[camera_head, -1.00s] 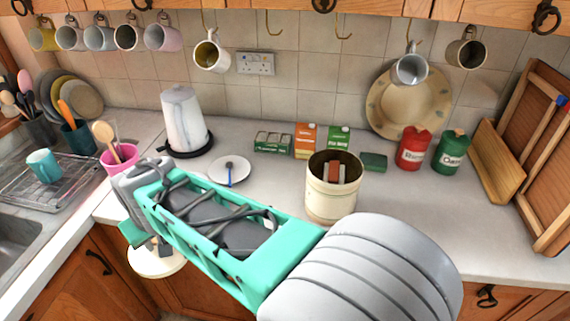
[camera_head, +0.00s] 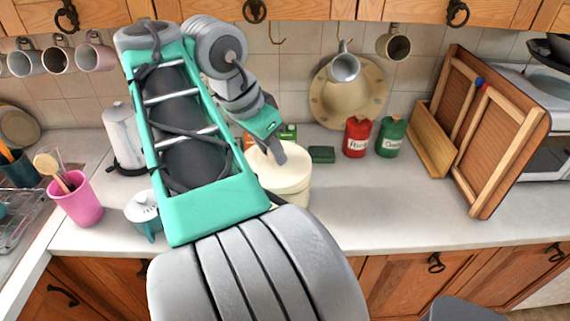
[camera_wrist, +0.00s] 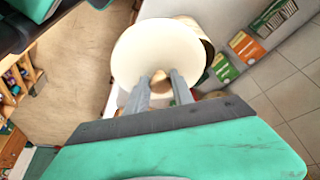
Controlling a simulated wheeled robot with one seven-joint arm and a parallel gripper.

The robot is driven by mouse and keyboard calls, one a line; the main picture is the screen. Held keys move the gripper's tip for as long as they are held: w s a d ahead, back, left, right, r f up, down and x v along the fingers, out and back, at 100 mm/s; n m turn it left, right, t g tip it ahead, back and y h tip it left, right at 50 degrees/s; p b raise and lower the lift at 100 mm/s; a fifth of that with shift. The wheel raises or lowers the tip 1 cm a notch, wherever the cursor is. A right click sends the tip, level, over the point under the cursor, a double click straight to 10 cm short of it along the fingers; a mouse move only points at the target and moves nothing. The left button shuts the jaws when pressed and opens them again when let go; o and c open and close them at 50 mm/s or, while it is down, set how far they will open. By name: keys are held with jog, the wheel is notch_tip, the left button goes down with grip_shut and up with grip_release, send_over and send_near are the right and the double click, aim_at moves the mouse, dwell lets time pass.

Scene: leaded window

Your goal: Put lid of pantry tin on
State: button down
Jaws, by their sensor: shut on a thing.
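The round cream lid (camera_head: 283,172) is in my gripper (camera_head: 272,152), which is shut on the small knob in its middle. The lid is at the top of the cream pantry tin (camera_head: 297,199) and hides its opening in the head view. In the wrist view the lid (camera_wrist: 140,50) fills the space in front of my gripper (camera_wrist: 160,82). There a strip of the tin's dark opening (camera_wrist: 208,52) shows past the lid's right edge, so the lid is off-centre. I cannot tell whether lid and tin touch.
A red canister (camera_head: 357,137) and a green canister (camera_head: 391,137) stand right of the tin, with a small dark green box (camera_head: 321,154) nearer. A kettle (camera_head: 123,138) and a pink pot (camera_head: 76,200) stand left.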

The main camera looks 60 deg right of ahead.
jog(key=shift+s+r+m, duration=0.25)
jog(key=shift+s+m, duration=0.05)
jog(key=shift+s, duration=0.1)
jog(key=shift+d+f+b, duration=0.1)
jog(key=shift+f+b, duration=0.05)
jog(key=shift+b, duration=0.15)
jog(key=w+d+f+b, duration=0.1)
jog(key=d+f+b, duration=0.1)
jog(key=d+f, duration=0.2)
jog(key=w+d+f+b, duration=0.2)
jog(key=d+f, duration=0.2)
jog(key=w+d+f+b, duration=0.1)
jog(key=d+f, duration=0.3)
jog(key=shift+w+d+f+b, duration=0.2)
jog(key=shift+w+d+b, duration=0.05)
jog(key=shift+d+b, duration=0.15)
jog(key=shift+a+f, duration=0.1)
jog(key=shift+f, duration=0.05)
jog(key=c, duration=1.1)
grip_release()
